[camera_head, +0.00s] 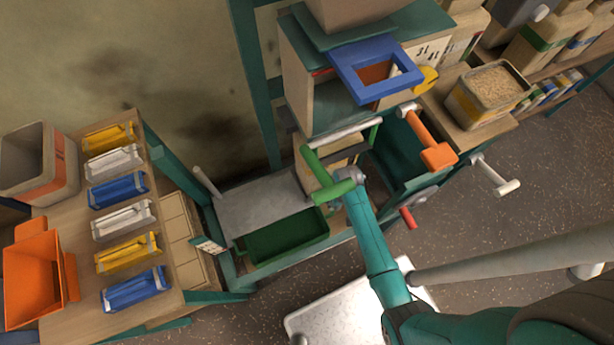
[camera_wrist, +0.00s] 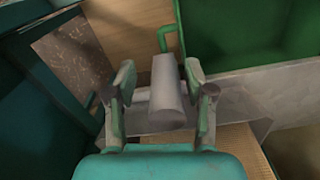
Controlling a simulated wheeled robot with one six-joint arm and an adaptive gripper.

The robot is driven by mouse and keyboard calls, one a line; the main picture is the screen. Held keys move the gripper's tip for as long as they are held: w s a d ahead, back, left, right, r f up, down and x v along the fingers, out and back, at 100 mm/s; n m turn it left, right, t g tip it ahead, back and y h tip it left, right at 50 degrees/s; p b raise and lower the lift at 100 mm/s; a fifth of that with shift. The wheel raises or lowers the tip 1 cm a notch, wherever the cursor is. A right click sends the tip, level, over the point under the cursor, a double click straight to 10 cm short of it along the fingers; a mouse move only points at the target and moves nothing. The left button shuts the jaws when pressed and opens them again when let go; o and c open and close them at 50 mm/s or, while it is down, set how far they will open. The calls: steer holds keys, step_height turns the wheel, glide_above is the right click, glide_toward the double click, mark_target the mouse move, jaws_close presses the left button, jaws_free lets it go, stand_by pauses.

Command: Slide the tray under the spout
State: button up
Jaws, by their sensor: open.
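The green tray (camera_head: 287,238) lies low on a grey shelf in the head view, left of my gripper. A green wall, which looks like the tray (camera_wrist: 245,30), fills the upper right of the wrist view. My gripper (camera_wrist: 160,75) is open, its two fingers on either side of a grey round bar (camera_wrist: 167,95). A thin green bracket (camera_wrist: 165,38) shows just beyond the bar. I cannot tell if the fingers touch the bar. In the head view, my gripper (camera_head: 328,180) is in front of the machine. I cannot make out the spout for certain.
The machine has a blue square frame (camera_head: 378,72) at its top and an orange handle (camera_head: 435,150) at its right. A bin of grain (camera_head: 488,92) stands further right. Floor is open at the right.

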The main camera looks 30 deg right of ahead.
steer(key=shift+a, duration=0.1)
steer(key=a, duration=2.7)
step_height(320, 180, up, 10)
steer(key=shift+w+a+r, duration=0.15)
steer(key=shift+w+a, duration=0.25)
steer(key=shift+w, duration=0.05)
steer(key=shift+n, duration=0.3)
